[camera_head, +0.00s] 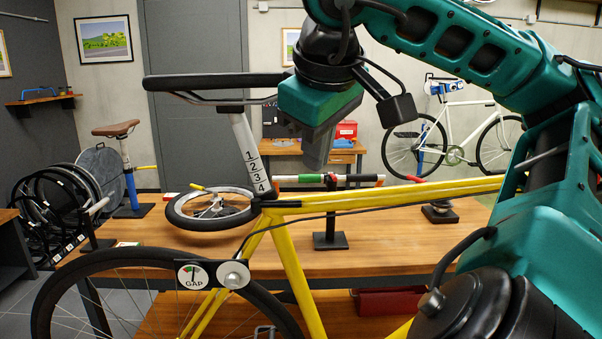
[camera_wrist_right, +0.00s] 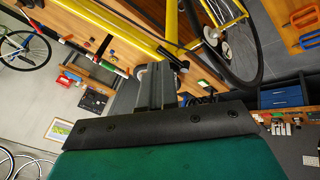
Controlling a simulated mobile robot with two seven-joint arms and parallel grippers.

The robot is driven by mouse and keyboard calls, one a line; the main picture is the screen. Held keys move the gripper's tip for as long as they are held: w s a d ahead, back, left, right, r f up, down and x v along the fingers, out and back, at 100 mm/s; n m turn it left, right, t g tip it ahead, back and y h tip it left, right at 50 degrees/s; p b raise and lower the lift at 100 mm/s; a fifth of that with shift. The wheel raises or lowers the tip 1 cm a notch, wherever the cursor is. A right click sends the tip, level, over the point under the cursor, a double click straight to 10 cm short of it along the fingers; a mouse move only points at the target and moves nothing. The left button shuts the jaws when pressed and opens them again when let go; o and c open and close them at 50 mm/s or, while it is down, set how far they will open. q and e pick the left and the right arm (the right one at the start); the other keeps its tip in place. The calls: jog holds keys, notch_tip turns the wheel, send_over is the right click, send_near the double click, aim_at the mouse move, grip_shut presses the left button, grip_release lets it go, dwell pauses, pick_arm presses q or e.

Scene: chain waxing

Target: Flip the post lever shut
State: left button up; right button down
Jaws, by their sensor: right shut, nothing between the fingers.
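The yellow bike frame (camera_head: 385,199) crosses the head view. Its silver seat post (camera_head: 247,155), marked with numbers, rises to a black saddle (camera_head: 215,82). A dark collar (camera_head: 261,204) sits at the foot of the post. A yellow-tipped lever (camera_head: 197,187) shows left of the collar, over the wheel. I cannot tell whether it joins the collar or the wheel, nor its exact position. My right gripper (camera_head: 317,165) is shut and empty, pointing down right of the post and above the top tube. It also shows in the right wrist view (camera_wrist_right: 162,68). My left gripper is out of view.
A loose wheel (camera_head: 180,217) lies behind the collar. The wooden bench (camera_head: 400,240) carries a black stand (camera_head: 330,240). A round GAP gauge (camera_head: 193,275) is by the mounted wheel (camera_head: 75,263). My right arm fills the right side.

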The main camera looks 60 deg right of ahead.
jog(key=shift+s+a+r, duration=0.1)
jog(key=shift+s+r, duration=0.2)
jog(key=shift+r, duration=0.25)
jog(key=shift+s+a+r, duration=0.1)
jog(key=shift+s+r, duration=0.15)
jog(key=shift+r, duration=0.25)
